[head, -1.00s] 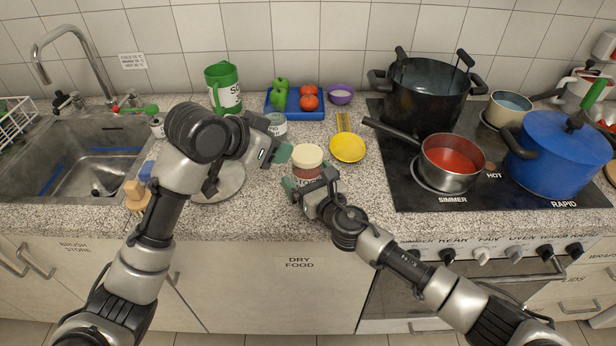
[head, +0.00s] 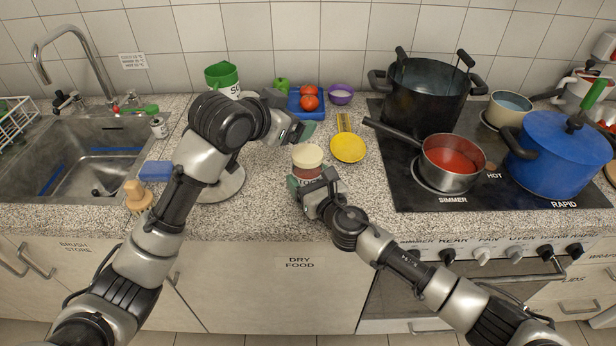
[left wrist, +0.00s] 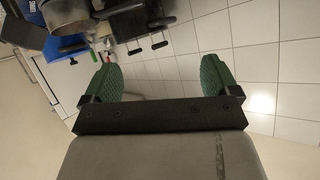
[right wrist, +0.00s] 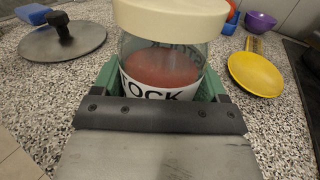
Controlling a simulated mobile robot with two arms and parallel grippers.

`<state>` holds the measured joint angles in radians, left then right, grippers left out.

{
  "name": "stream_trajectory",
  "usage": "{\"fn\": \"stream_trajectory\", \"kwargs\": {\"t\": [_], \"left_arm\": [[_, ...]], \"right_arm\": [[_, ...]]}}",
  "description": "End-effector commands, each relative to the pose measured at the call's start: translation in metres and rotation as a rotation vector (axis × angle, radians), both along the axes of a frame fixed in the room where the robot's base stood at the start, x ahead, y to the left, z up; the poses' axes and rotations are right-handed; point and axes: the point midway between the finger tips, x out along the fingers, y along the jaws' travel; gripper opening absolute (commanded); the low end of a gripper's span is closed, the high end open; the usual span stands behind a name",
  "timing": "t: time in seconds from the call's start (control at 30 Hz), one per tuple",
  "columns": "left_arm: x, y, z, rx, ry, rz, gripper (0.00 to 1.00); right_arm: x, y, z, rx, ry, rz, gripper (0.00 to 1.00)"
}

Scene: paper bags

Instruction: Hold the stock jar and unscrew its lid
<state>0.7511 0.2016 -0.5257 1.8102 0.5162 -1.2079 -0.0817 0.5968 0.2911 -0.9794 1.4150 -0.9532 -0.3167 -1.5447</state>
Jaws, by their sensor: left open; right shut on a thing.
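The stock jar (head: 306,172) stands upright on the granite counter, with red contents. In the right wrist view the jar (right wrist: 160,66) shows a white label with dark letters. Its cream lid (head: 307,156) sits on top and also shows in the right wrist view (right wrist: 172,16). My right gripper (head: 308,186) is shut on the jar's body, one green finger on each side. My left gripper (head: 301,133) is open and empty, above and behind the lid, apart from it. In the left wrist view its green fingers (left wrist: 160,78) are spread wide, facing the wall tiles.
A yellow spoon rest (head: 347,148) lies right of the jar. A blue tray (head: 296,114) with tomatoes and a purple bowl (head: 340,95) stand behind. A grey pot lid (head: 228,187) lies left. A saucepan (head: 451,162) and its handle are on the hob at right.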

Motion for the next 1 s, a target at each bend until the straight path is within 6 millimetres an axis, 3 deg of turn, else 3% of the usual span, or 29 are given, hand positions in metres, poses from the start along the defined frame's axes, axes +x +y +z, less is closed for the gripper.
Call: {"fn": "stream_trajectory", "kwargs": {"t": [0.1, 0.23, 0.4, 0.53, 0.67, 0.8, 0.9, 1.0], "left_arm": [[0.029, -0.026, 0.040, 0.038, -0.281, 0.010, 0.89], [0.044, -0.061, 0.085, 0.101, -0.623, -0.030, 0.89], [0.035, -0.114, 0.131, 0.219, -1.073, -0.177, 0.89], [0.012, -0.158, 0.146, 0.336, -1.401, -0.372, 0.89], [-0.016, -0.196, 0.135, 0.473, -1.687, -0.642, 0.89], [-0.038, -0.218, 0.098, 0.648, -1.915, -1.022, 0.89], [-0.043, -0.216, 0.061, 0.784, -1.997, -1.348, 0.89], [-0.038, -0.196, 0.025, 0.933, -1.988, -1.710, 0.89]], "right_arm": [[0.000, 0.000, -0.001, 0.000, 0.001, 0.001, 0.35], [0.000, 0.000, -0.001, 0.000, 0.001, 0.001, 0.35], [0.000, 0.000, -0.001, 0.000, 0.001, 0.001, 0.35], [0.000, 0.000, -0.001, 0.000, 0.001, 0.001, 0.35], [0.000, 0.000, -0.001, 0.000, 0.001, 0.001, 0.35], [0.000, 0.000, -0.001, 0.000, 0.001, 0.001, 0.35], [0.000, 0.000, -0.001, -0.001, 0.002, 0.001, 0.35], [0.000, 0.000, -0.001, -0.001, 0.002, 0.000, 0.35]]}}
